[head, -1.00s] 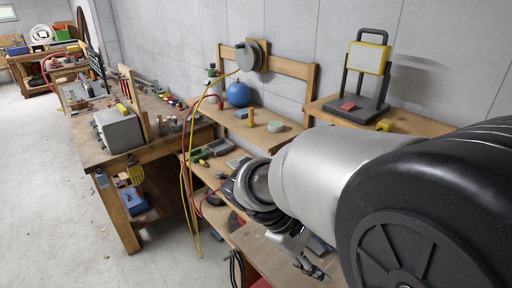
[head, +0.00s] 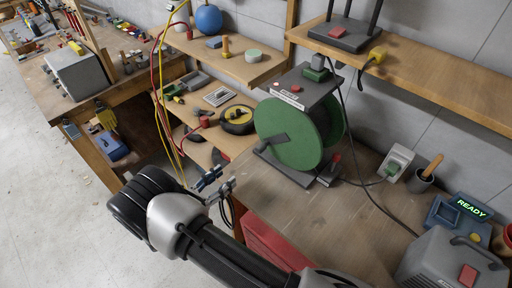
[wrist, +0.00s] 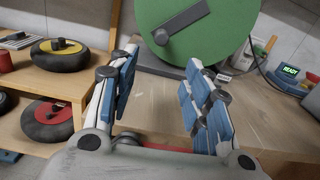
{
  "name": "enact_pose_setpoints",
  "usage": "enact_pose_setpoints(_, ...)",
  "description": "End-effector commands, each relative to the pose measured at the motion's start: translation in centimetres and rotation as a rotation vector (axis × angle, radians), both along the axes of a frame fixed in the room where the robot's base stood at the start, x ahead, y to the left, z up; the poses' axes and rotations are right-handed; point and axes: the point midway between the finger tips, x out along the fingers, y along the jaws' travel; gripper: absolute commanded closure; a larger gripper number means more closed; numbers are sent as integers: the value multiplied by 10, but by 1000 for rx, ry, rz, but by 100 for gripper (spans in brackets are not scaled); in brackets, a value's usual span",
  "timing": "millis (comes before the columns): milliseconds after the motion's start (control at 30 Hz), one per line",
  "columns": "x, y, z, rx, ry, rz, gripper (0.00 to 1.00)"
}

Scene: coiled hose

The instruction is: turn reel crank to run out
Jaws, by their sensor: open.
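The reel is a green disc (head: 288,134) in a dark grey stand on the wooden bench, left of the bench's middle in the head view. Its dark crank (head: 271,143) lies across the disc's front face; in the wrist view the crank (wrist: 181,24) slants up to the right. My gripper (head: 213,184) is in front of the reel and lower left of it, apart from the crank. In the wrist view its blue-padded fingers (wrist: 160,98) are spread with nothing between them. The reel's top is cut off in the wrist view.
The wooden bench top (head: 330,215) is mostly clear right of the reel. A grey box (head: 450,262), a READY display (head: 470,208), a socket (head: 396,163) and a dark cable stand right. A red bin (head: 272,243) is below.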

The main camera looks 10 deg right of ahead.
Motion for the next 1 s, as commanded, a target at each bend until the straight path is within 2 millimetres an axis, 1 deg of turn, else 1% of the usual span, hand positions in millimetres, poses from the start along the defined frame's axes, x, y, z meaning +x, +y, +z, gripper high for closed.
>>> enact_pose_setpoints(167, 14, -22, 0, -1, 1, -7, 55)
enact_pose_setpoints(500, 57, -83, 0, 2, 0, -9, 55)
enact_pose_setpoints(700, 80, -116, 0, 2, 0, -9, 55)
enact_pose_setpoints(800, 89, -127, 0, 3, 1, -8, 55)
enact_pose_setpoints(1000, 98, -139, 0, 2, 0, -5, 55)
